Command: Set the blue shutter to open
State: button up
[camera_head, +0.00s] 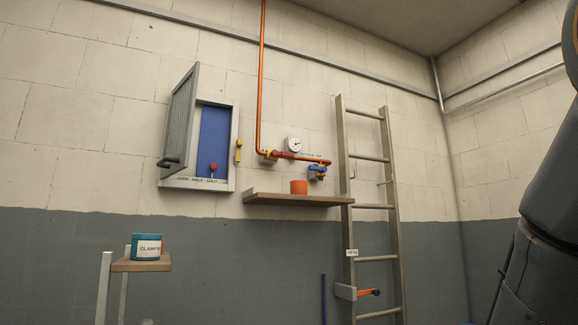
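The blue shutter (214,132) is a flat blue panel inside a grey wall frame (235,148). A small red knob (213,168) sits low on it. A grey slatted door (181,118) is hinged at the frame's left and swung out, hiding part of the left side. Small lettering runs along the frame's bottom edge; it seems to read open, half, shut, and the knob is above its right part. My gripper is out of view; only dark links of my arm show at the far right.
A yellow handle (238,150) is right of the frame. An orange pipe (260,80) with valves and a gauge (294,144) runs above a shelf (290,199) holding an orange cup (299,187). A ladder (372,207) leans right. A teal tin (146,246) stands lower left.

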aim_at(214, 136)
jog(key=z, duration=0.4)
jog(key=i, duration=1.25)
jog(key=u, duration=1.65)
jog(key=i, duration=0.75)
jog(key=u, duration=0.85)
